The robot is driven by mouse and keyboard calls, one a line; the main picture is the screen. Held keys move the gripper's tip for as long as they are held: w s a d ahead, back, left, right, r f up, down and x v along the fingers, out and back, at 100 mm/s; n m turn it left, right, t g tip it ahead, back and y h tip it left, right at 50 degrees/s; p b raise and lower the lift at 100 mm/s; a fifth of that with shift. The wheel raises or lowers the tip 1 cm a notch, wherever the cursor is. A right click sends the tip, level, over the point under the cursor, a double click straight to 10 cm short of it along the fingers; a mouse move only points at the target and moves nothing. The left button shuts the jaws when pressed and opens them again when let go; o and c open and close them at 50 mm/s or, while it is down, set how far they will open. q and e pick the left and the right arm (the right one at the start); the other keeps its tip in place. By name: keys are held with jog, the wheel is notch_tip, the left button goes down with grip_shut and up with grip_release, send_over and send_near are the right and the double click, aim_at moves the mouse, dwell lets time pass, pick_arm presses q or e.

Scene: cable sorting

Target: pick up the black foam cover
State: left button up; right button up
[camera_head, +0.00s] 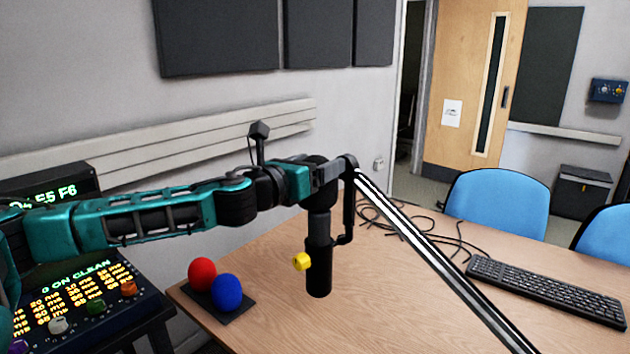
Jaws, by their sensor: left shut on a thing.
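The black foam cover (319,197) is a dark rounded shape at the top of an upright black microphone (318,268) in the middle of the head view. My left gripper (326,174) reaches in from the left and is shut on the cover. Its fingers hide part of it. The cover lines up with the microphone's top, and I cannot tell any gap between them. My right gripper is not in view.
A slanting boom arm (440,260) runs from the microphone to the lower right. Red (201,273) and blue (227,292) balls sit on a dark mat, left. A keyboard (545,288) and loose cables (425,222) lie right. The table (385,315) is bare in front.

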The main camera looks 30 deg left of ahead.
pick_arm(q)
notch_tip(320, 180, up, 10)
notch_tip(320, 180, up, 11)
jog(key=shift+r, duration=0.15)
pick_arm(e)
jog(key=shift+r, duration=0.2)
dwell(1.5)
pick_arm(q)
jog(key=shift+d, duration=0.1)
dwell(0.5)
